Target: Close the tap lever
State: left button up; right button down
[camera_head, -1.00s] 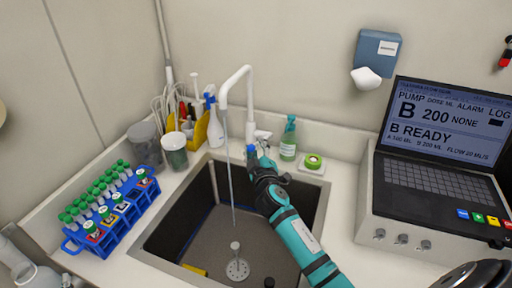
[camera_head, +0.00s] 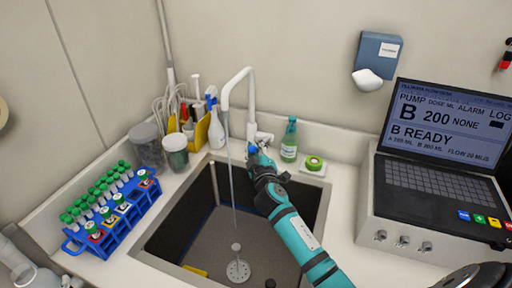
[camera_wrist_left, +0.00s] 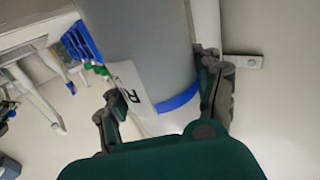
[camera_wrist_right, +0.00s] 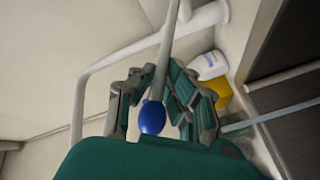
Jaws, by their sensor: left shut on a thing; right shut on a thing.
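The white tap (camera_head: 249,98) arches over the sink (camera_head: 187,222), and a thin stream of water (camera_head: 232,185) falls from its spout to the drain. My right gripper (camera_head: 257,156) is at the tap's base. In the right wrist view, the right gripper (camera_wrist_right: 158,88) is shut around the tap lever, a thin pale rod with a blue tip (camera_wrist_right: 152,117) between the fingers. In the left wrist view, my left gripper (camera_wrist_left: 165,90) has its fingers either side of a wide grey cylinder (camera_wrist_left: 140,45) with a blue band and white label. The left gripper is outside the head view.
A white bottle (camera_head: 216,130), yellow holder (camera_head: 202,131) and cups (camera_head: 175,152) stand left. A blue tube rack (camera_head: 120,222) and a laptop (camera_head: 436,165) flank the sink.

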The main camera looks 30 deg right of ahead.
aim_at(23, 284)
pick_arm(q)
jog(key=shift+r, duration=0.1)
